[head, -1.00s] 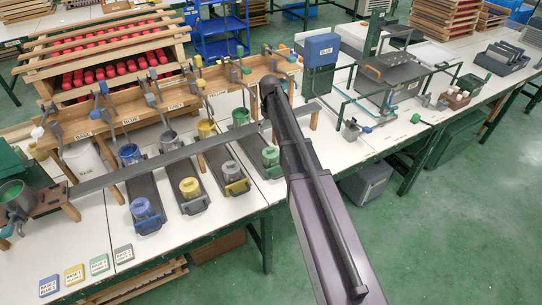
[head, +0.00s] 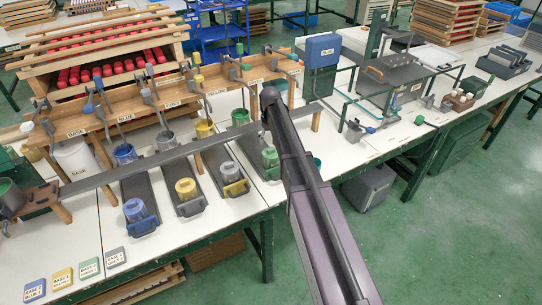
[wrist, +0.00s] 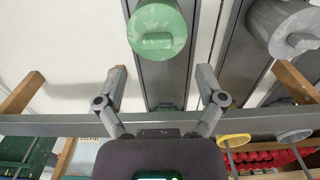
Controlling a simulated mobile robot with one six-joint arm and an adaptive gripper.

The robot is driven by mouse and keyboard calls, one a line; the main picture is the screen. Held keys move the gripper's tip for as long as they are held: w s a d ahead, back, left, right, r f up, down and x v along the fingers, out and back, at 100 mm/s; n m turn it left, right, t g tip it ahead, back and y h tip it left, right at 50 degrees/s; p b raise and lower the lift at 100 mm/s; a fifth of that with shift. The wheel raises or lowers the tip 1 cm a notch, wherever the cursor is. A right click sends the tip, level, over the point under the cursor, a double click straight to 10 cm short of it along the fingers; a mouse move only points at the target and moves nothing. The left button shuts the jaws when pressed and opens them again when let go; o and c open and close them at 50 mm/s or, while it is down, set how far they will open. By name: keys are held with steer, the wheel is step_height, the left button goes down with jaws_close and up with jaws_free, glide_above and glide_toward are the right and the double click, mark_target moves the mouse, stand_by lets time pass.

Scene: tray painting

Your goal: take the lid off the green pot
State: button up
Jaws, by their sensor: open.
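The green pot (head: 269,160) with its light green lid stands on the rightmost dark runner, and my arm partly covers it in the head view. In the wrist view, the round lid (wrist: 160,18) with its bar-shaped handle (wrist: 158,41) shows from above at top centre. The lid appears to be on the pot. My gripper (wrist: 160,75) is open and empty, its two fingers spread wide. The handle lies in line with the gap, beyond the fingertips in the picture, with no visible contact. My gripper is hidden behind my arm in the head view.
A grey lidded pot (wrist: 288,28) stands beside the green one. Yellow (head: 187,190) and blue (head: 137,210) pots stand farther left. A long grey bar (head: 150,163) crosses above the runners. Another green container (head: 240,117) stands behind, near the wooden tap rack (head: 180,98).

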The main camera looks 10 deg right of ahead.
mark_target(271, 149)
steer(key=shift+f, duration=0.1)
stand_by(0.3)
steer(key=shift+d+f+b, duration=0.15)
steer(key=shift+f+b, duration=2.35)
steer(key=shift+b, duration=0.1)
steer(key=c, duration=1)
